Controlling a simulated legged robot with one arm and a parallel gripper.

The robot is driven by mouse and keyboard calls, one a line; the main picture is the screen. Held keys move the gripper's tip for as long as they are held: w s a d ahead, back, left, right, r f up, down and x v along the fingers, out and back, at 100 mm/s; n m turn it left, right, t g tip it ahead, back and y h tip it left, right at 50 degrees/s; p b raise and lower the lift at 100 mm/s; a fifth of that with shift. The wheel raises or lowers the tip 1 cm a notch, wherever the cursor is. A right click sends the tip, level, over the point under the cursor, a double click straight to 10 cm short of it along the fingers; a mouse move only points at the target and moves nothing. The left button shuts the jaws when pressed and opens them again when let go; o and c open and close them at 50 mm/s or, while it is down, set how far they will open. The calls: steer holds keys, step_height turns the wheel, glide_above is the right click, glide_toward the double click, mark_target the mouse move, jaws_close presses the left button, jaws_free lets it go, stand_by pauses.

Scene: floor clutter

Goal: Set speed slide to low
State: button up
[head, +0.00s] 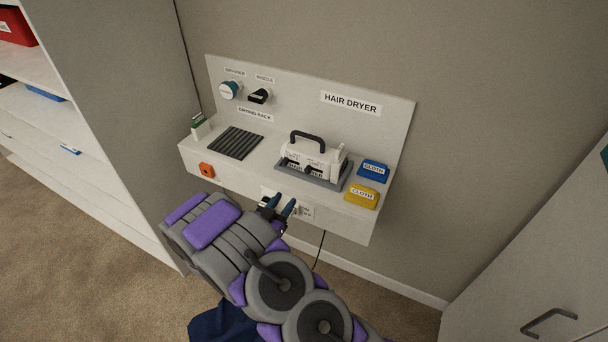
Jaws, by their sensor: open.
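The white hair dryer unit (318,155) with a dark handle on top sits in a grey tray (333,183) on the shelf, below the HAIR DRYER label. Small dark labelled parts show low on its front; which one is the speed slide, and its setting, are too small to tell. My gripper (278,208) is open in front of the shelf's front face, below and to the left of the dryer. It is apart from the dryer. It partly covers a white labelled plate (306,212) on the shelf front.
A blue cloth (373,169) and a yellow cloth (361,197) lie right of the dryer. A dark ribbed drying rack (236,143) lies left. The diffuser (229,90) and nozzle (259,96) are on the back panel. A shelf unit (100,135) stands left, a cabinet (545,275) right.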

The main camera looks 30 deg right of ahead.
mark_target(307, 171)
steer(key=b+x, duration=0.1)
steer(key=x, duration=1.3)
steer(key=shift+w+d+b, duration=0.1)
steer(key=shift+d+b, duration=0.1)
steer(key=shift+b, duration=0.2)
jaws_close()
